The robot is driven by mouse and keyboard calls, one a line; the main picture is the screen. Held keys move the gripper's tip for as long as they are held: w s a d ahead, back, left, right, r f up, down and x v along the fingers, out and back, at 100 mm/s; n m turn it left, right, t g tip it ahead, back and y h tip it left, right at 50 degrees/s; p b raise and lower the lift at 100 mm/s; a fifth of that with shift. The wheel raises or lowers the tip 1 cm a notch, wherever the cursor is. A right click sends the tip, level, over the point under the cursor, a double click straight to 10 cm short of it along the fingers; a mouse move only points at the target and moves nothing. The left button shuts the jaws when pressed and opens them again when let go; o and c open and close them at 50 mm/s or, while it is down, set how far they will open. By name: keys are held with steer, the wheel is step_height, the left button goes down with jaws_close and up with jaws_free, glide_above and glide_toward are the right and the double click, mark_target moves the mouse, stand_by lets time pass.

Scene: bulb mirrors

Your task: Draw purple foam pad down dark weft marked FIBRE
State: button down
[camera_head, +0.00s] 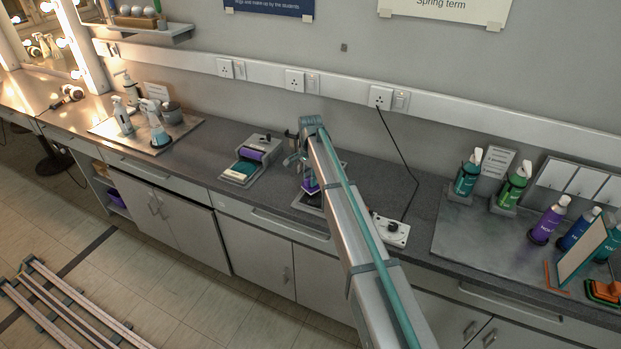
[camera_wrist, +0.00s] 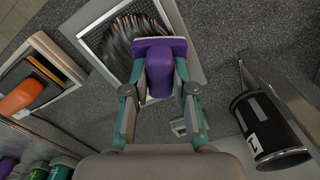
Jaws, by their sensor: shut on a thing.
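A purple foam pad (camera_wrist: 159,72) is between the fingers of my gripper (camera_wrist: 160,90) in the wrist view. Its wide flat edge lies over a dark weft (camera_wrist: 118,38) in a light-rimmed frame, covering part of the strands. I cannot tell whether it touches them. No FIBRE mark can be read. In the head view, the purple pad (camera_head: 310,185) shows small below my gripper (camera_head: 300,160), over a dark board on the counter. My arm hides much of that board.
In the wrist view, an orange block (camera_wrist: 24,96) rests on a framed board at left and a black cylinder (camera_wrist: 266,126) lies at right. Bottles (camera_head: 467,174) stand farther right.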

steer(key=shift+f, duration=0.5)
stand_by(0.5)
steer(key=shift+s+a, duration=0.25)
steer(key=shift+s, duration=0.45)
steer(key=shift+s+a, duration=0.25)
steer(key=shift+s, duration=0.4)
steer(key=shift+f+b, duration=0.3)
steer(key=shift+f, duration=0.1)
steer(key=shift+s+a, duration=0.2)
steer(key=shift+s, duration=0.35)
steer(key=shift+s+a, duration=0.2)
steer(key=shift+s, duration=0.35)
steer(key=shift+r, duration=0.1)
